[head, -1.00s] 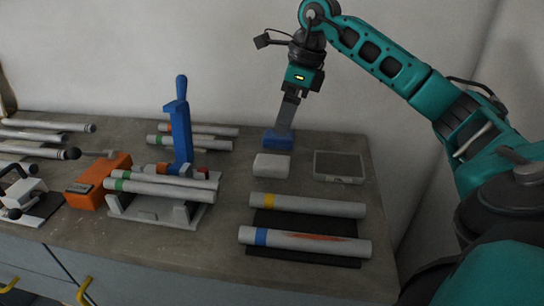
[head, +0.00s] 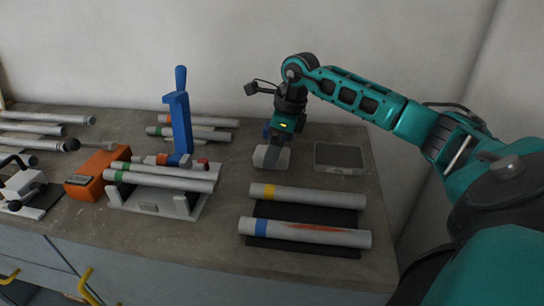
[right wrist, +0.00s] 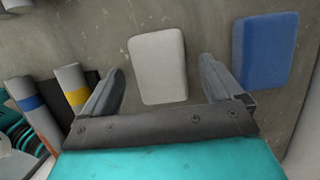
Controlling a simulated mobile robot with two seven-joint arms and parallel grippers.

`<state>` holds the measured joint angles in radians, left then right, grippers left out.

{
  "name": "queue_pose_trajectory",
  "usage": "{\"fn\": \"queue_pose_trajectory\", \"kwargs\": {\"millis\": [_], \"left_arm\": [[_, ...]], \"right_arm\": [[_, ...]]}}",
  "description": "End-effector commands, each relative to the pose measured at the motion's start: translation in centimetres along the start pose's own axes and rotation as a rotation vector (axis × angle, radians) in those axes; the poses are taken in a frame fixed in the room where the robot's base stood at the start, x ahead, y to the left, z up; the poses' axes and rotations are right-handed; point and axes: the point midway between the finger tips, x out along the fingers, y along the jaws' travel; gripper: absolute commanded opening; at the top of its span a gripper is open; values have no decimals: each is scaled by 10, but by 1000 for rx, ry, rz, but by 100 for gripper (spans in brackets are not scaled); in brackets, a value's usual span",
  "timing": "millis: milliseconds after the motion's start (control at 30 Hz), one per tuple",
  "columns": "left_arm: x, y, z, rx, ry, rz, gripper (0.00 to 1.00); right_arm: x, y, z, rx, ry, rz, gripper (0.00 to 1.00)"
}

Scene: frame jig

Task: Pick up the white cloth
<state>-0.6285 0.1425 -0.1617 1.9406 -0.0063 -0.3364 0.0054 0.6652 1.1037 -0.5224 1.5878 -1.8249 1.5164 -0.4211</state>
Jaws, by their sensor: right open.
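The white cloth (head: 259,156) is a small folded pad lying flat on the grey bench. In the head view my right gripper (head: 272,161) comes down over it and hides its middle. In the right wrist view the whole top of the white cloth (right wrist: 159,80) shows. There the right gripper (right wrist: 162,67) is open, one finger on either side of the cloth, with gaps to both. I cannot tell the gripper's exact height above the bench. My left gripper is not in view.
A blue pad (right wrist: 265,50) lies beside the cloth, mostly hidden in the head view. A grey tray (head: 339,158) is to the right. Tubes with yellow (head: 308,196) and blue (head: 305,232) bands lie in front. A jig with a blue lever (head: 180,125) stands left.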

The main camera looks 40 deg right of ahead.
Motion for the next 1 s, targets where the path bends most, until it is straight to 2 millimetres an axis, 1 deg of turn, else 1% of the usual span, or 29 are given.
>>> {"fn": "queue_pose_trajectory", "kwargs": {"millis": [100,1000], "left_arm": [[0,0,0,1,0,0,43],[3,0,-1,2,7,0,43]], "right_arm": [[5,0,0,1,-1,-1,94],[9,0,-1,1,-1,-1,94]]}}
